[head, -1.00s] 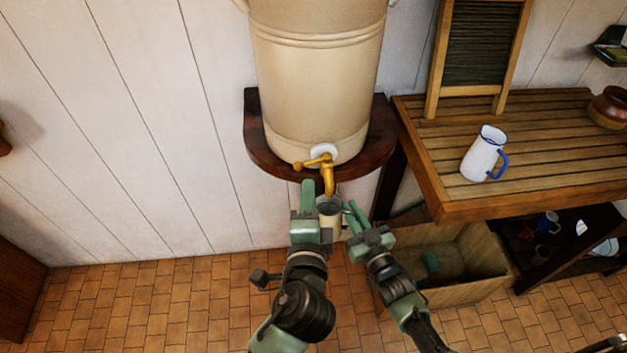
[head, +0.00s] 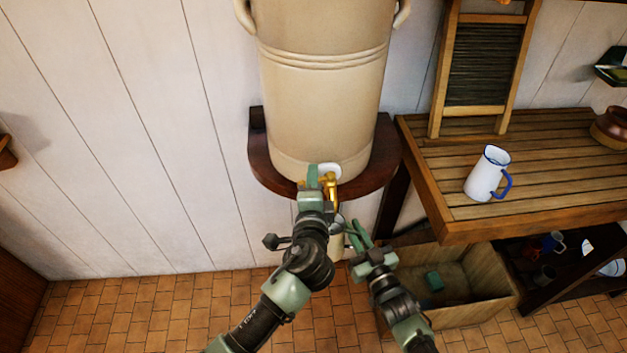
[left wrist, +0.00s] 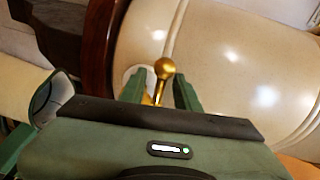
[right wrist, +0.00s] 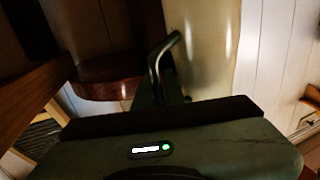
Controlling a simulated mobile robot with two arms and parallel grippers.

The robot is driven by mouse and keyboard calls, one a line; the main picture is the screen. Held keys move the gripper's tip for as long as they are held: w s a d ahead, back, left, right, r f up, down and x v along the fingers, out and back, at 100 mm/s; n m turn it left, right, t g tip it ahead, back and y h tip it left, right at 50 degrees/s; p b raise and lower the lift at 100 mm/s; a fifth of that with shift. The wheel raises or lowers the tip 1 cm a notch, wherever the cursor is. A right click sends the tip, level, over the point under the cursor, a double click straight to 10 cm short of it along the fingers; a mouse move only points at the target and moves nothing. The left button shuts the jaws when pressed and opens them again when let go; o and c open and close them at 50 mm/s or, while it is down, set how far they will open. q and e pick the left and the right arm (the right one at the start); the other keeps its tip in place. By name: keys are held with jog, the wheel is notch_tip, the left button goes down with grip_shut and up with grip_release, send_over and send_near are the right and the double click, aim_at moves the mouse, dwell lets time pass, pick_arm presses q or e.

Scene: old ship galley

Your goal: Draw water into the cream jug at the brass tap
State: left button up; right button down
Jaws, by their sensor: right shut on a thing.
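The brass tap (head: 334,194) sticks out low on the front of the big cream urn (head: 320,90). My left gripper (head: 316,178) is at the tap. In the left wrist view its fingers stand apart, one on each side of the tap's brass knob (left wrist: 165,68). The cream jug (head: 337,243) is upright below the spout, partly hidden behind my left arm. My right gripper (head: 354,236) is shut on its handle from the right. The dark handle (right wrist: 160,65) shows in the right wrist view. The jug's dark mouth (left wrist: 45,97) shows in the left wrist view; water cannot be made out.
The urn stands on a dark wooden wall shelf (head: 262,160). On the right is a slatted table (head: 540,170) with a white, blue-handled jug (head: 488,174) and a washboard (head: 480,65). A wooden crate (head: 480,285) sits below. The floor at left is clear.

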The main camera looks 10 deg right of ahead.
pick_arm(q)
grip_shut()
jog(key=shift+f, duration=0.1)
dwell(1.4)
